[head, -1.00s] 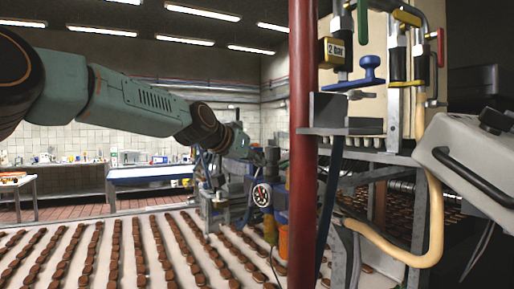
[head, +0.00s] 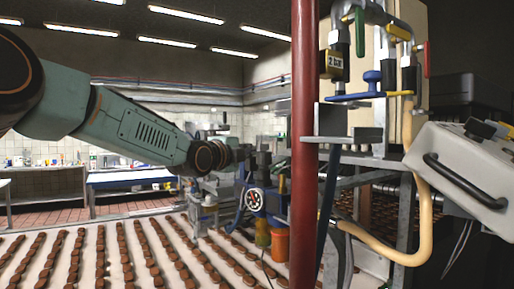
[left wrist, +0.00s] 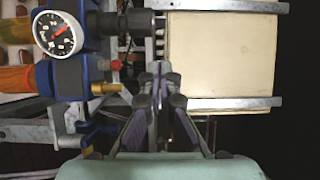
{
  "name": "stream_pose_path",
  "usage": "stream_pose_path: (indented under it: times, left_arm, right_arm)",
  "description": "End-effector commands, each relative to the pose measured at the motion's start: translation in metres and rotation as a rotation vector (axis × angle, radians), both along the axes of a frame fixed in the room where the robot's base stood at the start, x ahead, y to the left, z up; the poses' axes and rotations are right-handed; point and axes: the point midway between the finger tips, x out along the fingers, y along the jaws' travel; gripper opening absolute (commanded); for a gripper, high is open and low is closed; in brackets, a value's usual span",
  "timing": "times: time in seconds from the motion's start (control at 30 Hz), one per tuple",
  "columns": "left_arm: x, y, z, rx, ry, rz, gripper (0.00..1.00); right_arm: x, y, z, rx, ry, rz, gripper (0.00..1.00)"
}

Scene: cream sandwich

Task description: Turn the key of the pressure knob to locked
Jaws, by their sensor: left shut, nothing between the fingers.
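The pressure gauge, a round white dial with a red needle, sits on a blue regulator body in the head view (head: 254,199) and at top left in the left wrist view (left wrist: 58,33). A black knob (left wrist: 124,22) sticks out beside the gauge in the left wrist view. I cannot make out its key clearly or tell its position. My left gripper (left wrist: 160,70) is shut and empty, its fingertips below and right of the knob, apparently apart from it. In the head view the left gripper (head: 257,156) is small and dark, above the gauge. My right gripper is not in view.
A red post (head: 303,140) stands just right of the gauge. A brass fitting (left wrist: 105,88) is close left of my left fingers. A cream panel (left wrist: 220,53) lies to their right. Orange filter bowls (head: 279,244) hang below the gauge, above the biscuit conveyor (head: 110,275).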

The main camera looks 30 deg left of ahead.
Motion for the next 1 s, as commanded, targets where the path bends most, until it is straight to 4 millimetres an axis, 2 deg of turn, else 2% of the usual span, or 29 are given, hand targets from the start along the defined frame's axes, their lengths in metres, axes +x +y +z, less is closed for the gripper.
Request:
stream_pose_path:
  times: [0.03, 0.6, 0.8, 1.0]
  left_arm:
    - [0.008, 0.000, 0.002, 0.003, 0.002, 0.000, 0.00]
    - [0.084, 0.004, 0.004, -0.003, 0.001, 0.001, 0.00]
    - [0.098, 0.020, 0.004, -0.002, 0.001, 0.001, 0.00]
    - [0.106, 0.027, 0.002, -0.002, 0.000, 0.000, 0.00]
  right_arm:
    - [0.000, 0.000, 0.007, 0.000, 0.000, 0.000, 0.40]
    - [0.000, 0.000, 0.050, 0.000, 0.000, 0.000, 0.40]
    - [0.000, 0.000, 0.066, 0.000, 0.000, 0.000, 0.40]
    - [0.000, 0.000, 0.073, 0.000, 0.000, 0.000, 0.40]
